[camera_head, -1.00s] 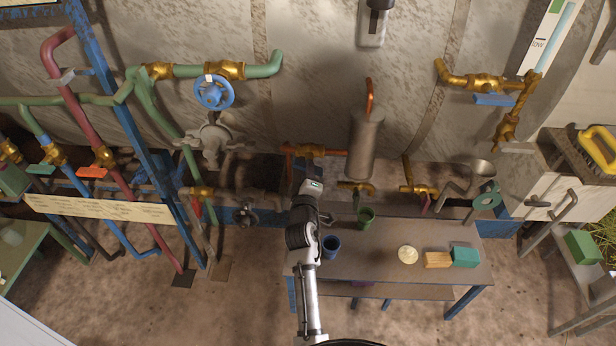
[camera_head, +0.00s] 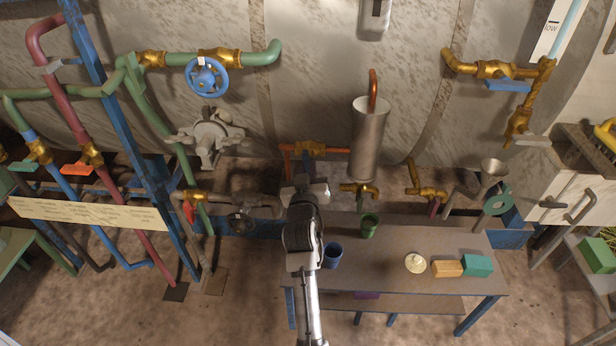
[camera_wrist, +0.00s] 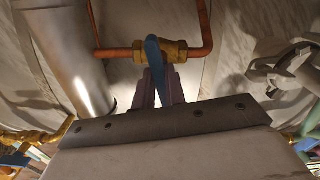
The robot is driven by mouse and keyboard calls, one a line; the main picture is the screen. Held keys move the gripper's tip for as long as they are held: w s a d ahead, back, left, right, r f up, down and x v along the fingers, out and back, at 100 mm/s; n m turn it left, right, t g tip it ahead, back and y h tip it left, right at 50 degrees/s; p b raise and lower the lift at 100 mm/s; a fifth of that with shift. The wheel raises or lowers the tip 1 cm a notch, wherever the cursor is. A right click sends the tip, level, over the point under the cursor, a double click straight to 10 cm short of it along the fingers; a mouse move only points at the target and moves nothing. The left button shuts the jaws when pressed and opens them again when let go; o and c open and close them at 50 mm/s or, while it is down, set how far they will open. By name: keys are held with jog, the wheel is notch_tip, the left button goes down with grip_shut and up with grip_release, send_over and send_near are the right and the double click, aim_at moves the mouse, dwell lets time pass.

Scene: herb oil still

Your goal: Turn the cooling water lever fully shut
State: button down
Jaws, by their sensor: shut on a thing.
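A blue lever (camera_wrist: 154,52) sits on a brass valve (camera_wrist: 175,50) in the copper pipe (camera_wrist: 200,20). In the wrist view the lever stands across the pipe's run. My gripper (camera_wrist: 161,90) is shut on the lever's lower end, with one finger on each side. In the head view the brass valve (camera_head: 312,148) shows on the copper pipe beside the steel cylinder (camera_head: 368,140). My wrist covers the fingers there and most of the lever.
The steel cylinder stands close to the right of my gripper in the head view. Below is a table (camera_head: 390,270) with a blue cup (camera_head: 333,255), green cup (camera_head: 369,226) and blocks. A blue handwheel (camera_head: 207,76) and a pipe rack are to the left.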

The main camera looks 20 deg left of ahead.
jog(key=shift+r+m+b, duration=0.1)
jog(key=shift+m+b, duration=0.7)
jog(key=shift+m, duration=0.6)
jog(key=c, duration=1.5)
grip_release()
jog(key=shift+o, duration=0.2)
jog(key=b+v, duration=0.2)
jog(key=v, duration=1.1)
jog(key=shift+s, duration=0.4)
jog(key=shift+d, duration=0.1)
